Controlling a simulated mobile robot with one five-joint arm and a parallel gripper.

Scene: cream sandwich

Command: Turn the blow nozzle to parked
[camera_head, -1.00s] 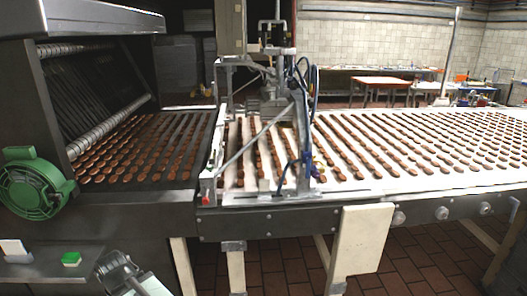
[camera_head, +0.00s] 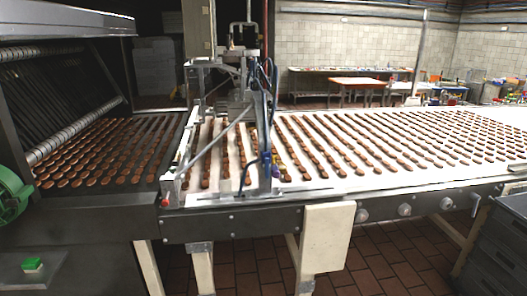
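A metal depositing frame (camera_head: 225,125) with hoses stands across the conveyor. A blue fitting (camera_head: 266,158) with a blue hose hangs on its near right side, above the rows of biscuits. I cannot tell for sure which part is the blow nozzle, or which way it is turned. My gripper is not in view.
The white conveyor (camera_head: 345,187) carries rows of brown biscuits to the right. Several round knobs (camera_head: 404,210) stick out of its front side. A green blower (camera_head: 10,195) and a green button (camera_head: 32,264) are at left. Grey drawers (camera_head: 500,245) stand at right. Tiled floor shows below.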

